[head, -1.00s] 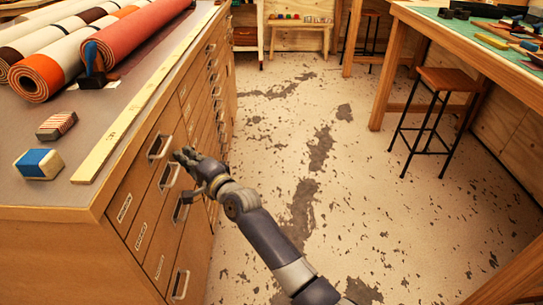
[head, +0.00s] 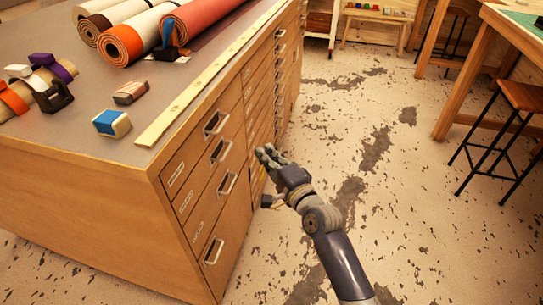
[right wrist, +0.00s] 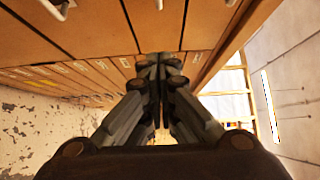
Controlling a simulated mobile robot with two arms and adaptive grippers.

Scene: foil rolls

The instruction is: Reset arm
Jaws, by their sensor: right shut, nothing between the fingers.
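My right gripper (head: 266,157) is out in front of the wooden drawer cabinet (head: 110,196), beside its drawer fronts, and holds nothing. In the right wrist view its fingers (right wrist: 160,68) are together, with drawer fronts and pale handles beyond them. I cannot tell from the head view whether the fingertips touch the cabinet. My left gripper is not in view.
Foil rolls, including a red one (head: 205,22), lie on the cabinet top with a blue-and-white block (head: 112,123), a striped block (head: 130,92) and a wooden ruler (head: 196,97). A stool (head: 520,97) stands at right. The worn floor (head: 400,220) between is clear.

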